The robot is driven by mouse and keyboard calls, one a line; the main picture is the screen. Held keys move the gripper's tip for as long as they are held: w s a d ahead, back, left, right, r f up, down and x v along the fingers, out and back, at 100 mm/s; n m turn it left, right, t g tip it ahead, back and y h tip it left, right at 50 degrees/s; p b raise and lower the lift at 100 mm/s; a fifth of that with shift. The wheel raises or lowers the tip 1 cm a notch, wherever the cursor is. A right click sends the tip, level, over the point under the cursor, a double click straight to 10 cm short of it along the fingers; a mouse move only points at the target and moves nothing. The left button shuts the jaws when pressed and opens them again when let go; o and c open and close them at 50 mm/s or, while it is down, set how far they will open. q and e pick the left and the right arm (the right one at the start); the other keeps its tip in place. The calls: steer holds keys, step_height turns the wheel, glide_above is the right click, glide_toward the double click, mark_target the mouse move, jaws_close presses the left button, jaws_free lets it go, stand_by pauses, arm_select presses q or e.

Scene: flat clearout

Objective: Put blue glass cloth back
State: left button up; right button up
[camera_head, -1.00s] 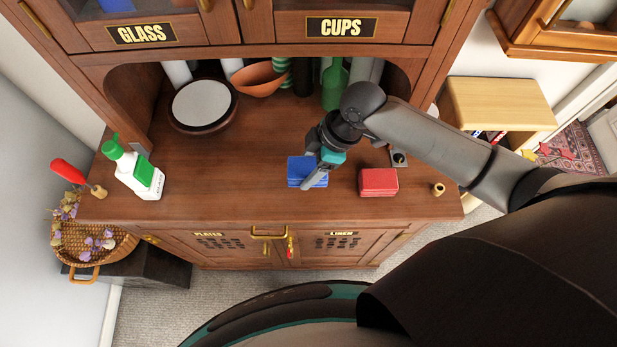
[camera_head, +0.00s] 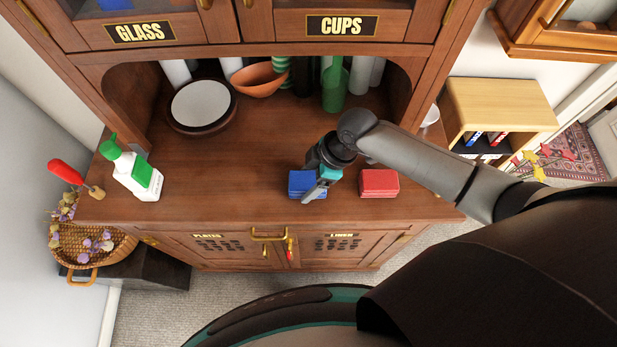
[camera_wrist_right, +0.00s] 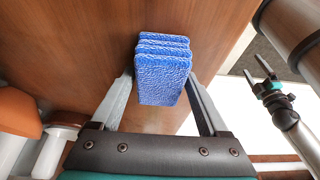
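My right gripper (camera_head: 313,192) is low at the cloth's right side in the head view. In the wrist view its two fingers (camera_wrist_right: 162,92) are spread, one on each side of the cloth; I cannot tell whether they touch it. What looks like my left gripper (camera_wrist_right: 266,78) shows small at the right of the wrist view; its finger opening is unclear. The GLASS cupboard (camera_head: 140,32) is at upper left.
A red cloth stack (camera_head: 379,183) lies right of the blue one. A spray bottle (camera_head: 138,175) stands at left. A plate (camera_head: 201,105), an orange bowl (camera_head: 262,80) and a green bottle (camera_head: 335,88) stand at the back. The LINEN door (camera_head: 340,245) is below. The left-centre counter is clear.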

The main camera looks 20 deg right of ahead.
steer(key=shift+o, duration=1.2)
steer(key=p+v, duration=0.1)
steer(key=v, duration=1.1)
steer(key=shift+r, duration=0.1)
